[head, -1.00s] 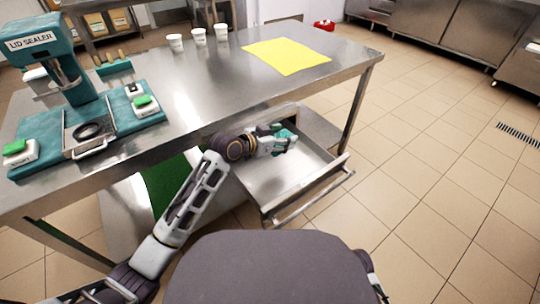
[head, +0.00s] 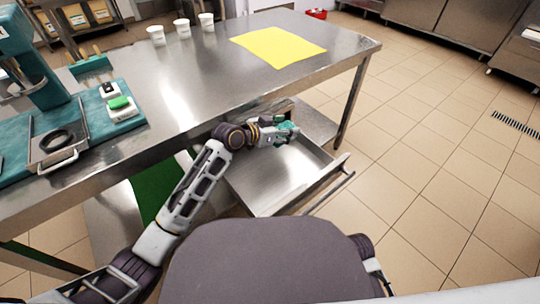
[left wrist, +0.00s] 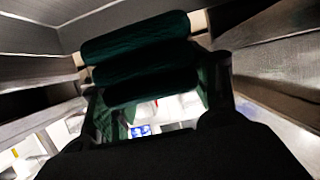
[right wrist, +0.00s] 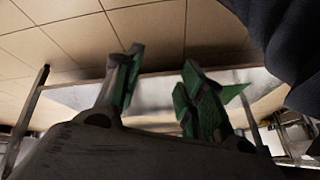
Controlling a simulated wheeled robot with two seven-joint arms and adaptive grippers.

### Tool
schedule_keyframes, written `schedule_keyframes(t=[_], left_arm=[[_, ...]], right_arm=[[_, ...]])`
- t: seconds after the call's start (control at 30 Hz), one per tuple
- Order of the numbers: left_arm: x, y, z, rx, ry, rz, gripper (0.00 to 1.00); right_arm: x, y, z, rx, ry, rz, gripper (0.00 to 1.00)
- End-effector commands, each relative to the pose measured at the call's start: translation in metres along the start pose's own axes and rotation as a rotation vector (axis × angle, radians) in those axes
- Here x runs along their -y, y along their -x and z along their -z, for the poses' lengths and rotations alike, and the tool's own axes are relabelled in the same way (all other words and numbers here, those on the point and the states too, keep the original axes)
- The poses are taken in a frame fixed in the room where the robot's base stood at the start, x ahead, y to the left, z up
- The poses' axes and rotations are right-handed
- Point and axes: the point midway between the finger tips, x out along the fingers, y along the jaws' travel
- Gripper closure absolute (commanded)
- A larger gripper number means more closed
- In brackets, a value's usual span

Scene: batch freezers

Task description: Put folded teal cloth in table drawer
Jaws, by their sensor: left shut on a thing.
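The table drawer (head: 262,178) is pulled open below the steel table (head: 190,95), and its tray looks empty. My left gripper (head: 290,132) is over the back part of the drawer, close under the table edge. It is shut on the folded teal cloth (head: 283,125), which is partly hidden by the fingers in the head view. In the left wrist view the cloth (left wrist: 140,70) shows as dark green folds between the fingers, with grey drawer or table walls around it. My right gripper (right wrist: 160,85) shows in the right wrist view with its green-padded fingers apart and nothing between them.
A yellow cloth (head: 278,46) lies flat on the tabletop. Several white cups (head: 182,28) stand at its back edge. The lid sealer (head: 30,75) and a teal unit with a green button (head: 120,103) stand at left. Tiled floor (head: 430,170) at right is clear.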

Motion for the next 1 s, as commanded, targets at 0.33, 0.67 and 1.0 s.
schedule_keyframes(t=[0.33, 0.67, 1.0], left_arm=[[0.000, -0.015, -0.038, 0.001, 0.003, 0.001, 0.68], [0.001, -0.023, -0.056, 0.000, 0.001, 0.001, 0.68], [0.000, -0.024, -0.057, 0.000, 0.001, 0.000, 0.68]], right_arm=[[0.000, -0.032, -0.015, -0.054, -0.027, 0.027, 0.60], [0.000, -0.048, -0.020, -0.097, -0.047, 0.042, 0.60], [0.000, -0.049, -0.020, -0.098, -0.048, 0.042, 0.60]])
